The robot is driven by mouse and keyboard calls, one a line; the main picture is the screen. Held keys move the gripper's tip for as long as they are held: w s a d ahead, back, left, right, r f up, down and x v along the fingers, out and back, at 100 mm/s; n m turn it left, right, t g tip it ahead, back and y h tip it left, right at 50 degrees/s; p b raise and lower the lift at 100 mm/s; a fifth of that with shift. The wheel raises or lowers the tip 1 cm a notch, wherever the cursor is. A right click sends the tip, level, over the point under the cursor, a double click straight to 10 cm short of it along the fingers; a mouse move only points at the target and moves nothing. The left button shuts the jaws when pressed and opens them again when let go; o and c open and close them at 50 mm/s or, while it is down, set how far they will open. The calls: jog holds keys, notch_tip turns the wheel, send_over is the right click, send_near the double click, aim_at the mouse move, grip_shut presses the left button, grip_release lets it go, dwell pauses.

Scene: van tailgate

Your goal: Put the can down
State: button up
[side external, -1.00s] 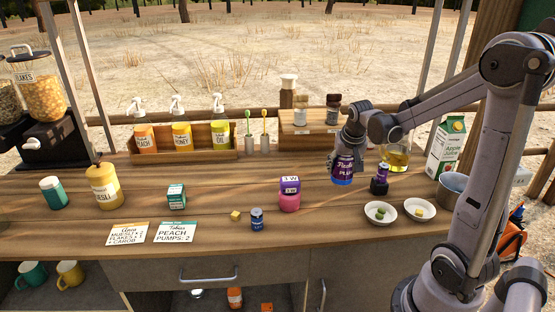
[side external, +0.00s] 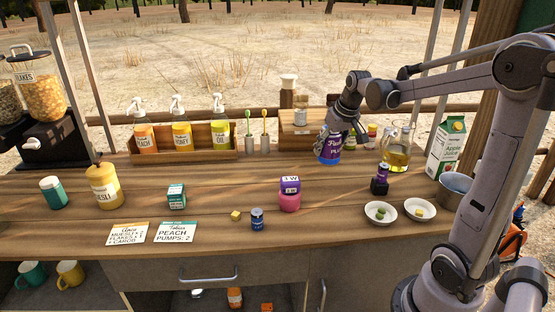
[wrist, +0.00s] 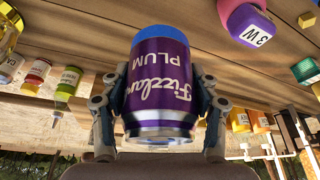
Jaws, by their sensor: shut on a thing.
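The can (side external: 328,150) is purple with a blue end and reads "PLUM". My gripper (side external: 338,133) is shut on it at the back of the wooden counter (side external: 235,180), just right of the toothbrush-like sticks. In the wrist view the can (wrist: 160,85) fills the middle, with one finger of my gripper (wrist: 160,108) on each side. The can looks upright in the side view, blue end down. I cannot tell whether that end touches the counter or hovers just above it.
Behind the can is a wooden box (side external: 297,134) with jars. To its right are small bottles and an oil jug (side external: 396,150).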

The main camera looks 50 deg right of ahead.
jog(key=w+a+n+y, duration=0.3)
jog(key=w+a+n, duration=0.4)
jog(key=w+a, duration=0.9)
jog(key=shift+n, duration=0.3)
jog(key=shift+w+a+f, duration=0.8)
jog(key=shift+a+f, duration=1.1)
jog(key=shift+w+a+f, duration=0.75)
jog(key=shift+a+f, duration=1.2)
jog(key=shift+w+a+f, duration=0.8)
jog(key=shift+a+f, duration=1.1)
jog(key=shift+f, duration=0.15)
jog(key=o, duration=1.5)
